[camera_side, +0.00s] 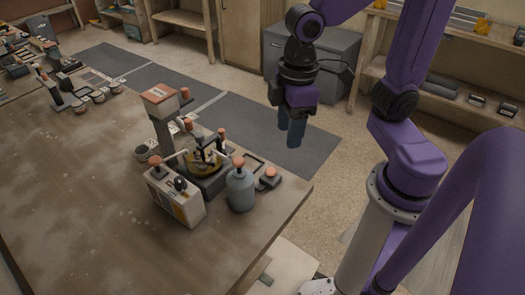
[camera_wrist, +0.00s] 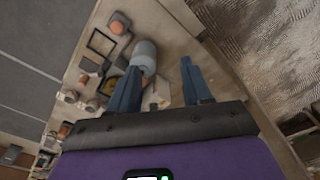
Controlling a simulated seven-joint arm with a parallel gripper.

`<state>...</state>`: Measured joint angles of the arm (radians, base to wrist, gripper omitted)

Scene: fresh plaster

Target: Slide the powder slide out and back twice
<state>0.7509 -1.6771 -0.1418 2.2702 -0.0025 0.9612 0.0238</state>
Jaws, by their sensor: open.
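A small apparatus stands near the table's right corner in the side view. It has a grey column with an orange-topped box (camera_side: 160,97), a dark base with a yellow round part (camera_side: 203,162), and several orange-knobbed handles. I cannot tell which part is the powder slide. A pale box (camera_side: 175,198) with a dark knob stands in front, and a grey-blue bottle (camera_side: 241,190) stands to its right. My gripper (camera_side: 291,133) is open and empty, up and to the right of the apparatus, pointing down. In the wrist view its fingers (camera_wrist: 161,92) are spread, partly covering the apparatus.
The brown table (camera_side: 85,215) has a wide bare area at left and front. A small grey block with an orange knob (camera_side: 269,178) sits by the right edge. More items stand at the table's far left. A grey cabinet (camera_side: 325,60) and shelves stand behind.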

